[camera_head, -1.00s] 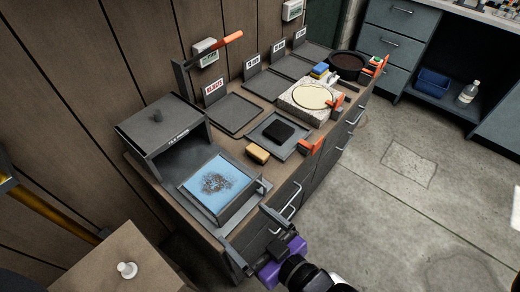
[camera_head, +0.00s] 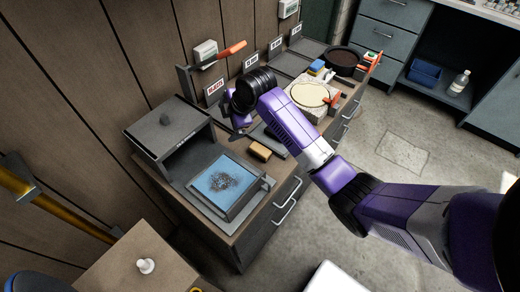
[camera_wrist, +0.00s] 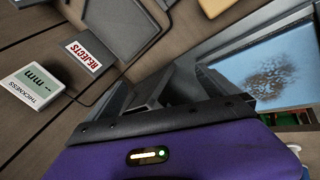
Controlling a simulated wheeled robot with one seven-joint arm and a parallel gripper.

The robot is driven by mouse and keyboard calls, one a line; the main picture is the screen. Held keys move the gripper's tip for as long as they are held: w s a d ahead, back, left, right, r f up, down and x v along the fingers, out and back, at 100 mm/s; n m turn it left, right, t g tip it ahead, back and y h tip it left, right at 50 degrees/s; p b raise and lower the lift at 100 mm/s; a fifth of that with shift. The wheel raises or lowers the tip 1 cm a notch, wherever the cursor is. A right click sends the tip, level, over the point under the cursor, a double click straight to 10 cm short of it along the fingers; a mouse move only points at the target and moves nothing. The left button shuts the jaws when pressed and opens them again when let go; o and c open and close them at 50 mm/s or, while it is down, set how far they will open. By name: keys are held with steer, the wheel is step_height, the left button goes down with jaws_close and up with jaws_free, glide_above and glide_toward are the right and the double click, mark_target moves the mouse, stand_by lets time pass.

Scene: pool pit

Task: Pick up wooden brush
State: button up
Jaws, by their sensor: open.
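The small tan wooden block that looks like the wooden brush (camera_head: 259,150) lies on the counter between the blue-surfaced tray and a black pad. Part of a tan block, likely the same brush (camera_wrist: 214,6), shows at the top edge of the wrist view. My gripper (camera_head: 238,122) is open and empty above the counter, left of and beyond the brush in the head view, apart from it. Its dark fingers are only partly visible in the wrist view, above the purple housing.
The tray (camera_head: 232,209) with dark grains on blue stands in front of a grey hood (camera_head: 168,128). An orange-handled lever (camera_head: 232,48) rises behind my gripper. A REJECTS sign (camera_wrist: 83,55) and thickness gauge (camera_wrist: 32,87) are close in the wrist view. A round-topped block (camera_head: 310,94) stands farther right.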

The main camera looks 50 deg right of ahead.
mark_target(260, 149)
steer(key=s+d+f+n+g, duration=0.1)
steer(key=s+n+g, duration=0.1)
steer(key=s, duration=0.1)
steer(key=s+d+f+n+g, duration=0.1)
steer(key=s+n+g, duration=0.1)
steer(key=s, duration=0.1)
steer(key=s+d+f+n+g, duration=0.1)
steer(key=s+g, duration=0.1)
steer(key=s, duration=0.2)
steer(key=shift+n, duration=0.4)
steer(key=shift+s+f, duration=0.15)
steer(key=shift+f, duration=0.75)
steer(key=shift+d+f+p, duration=0.15)
steer(key=shift+f+p, duration=0.15)
steer(key=shift+f, duration=1.15)
steer(key=shift+d+f+p, duration=0.15)
steer(key=shift+f+p, duration=0.15)
steer(key=shift+f, duration=1.15)
steer(key=c, duration=1.5)
steer(key=shift+r, duration=0.1)
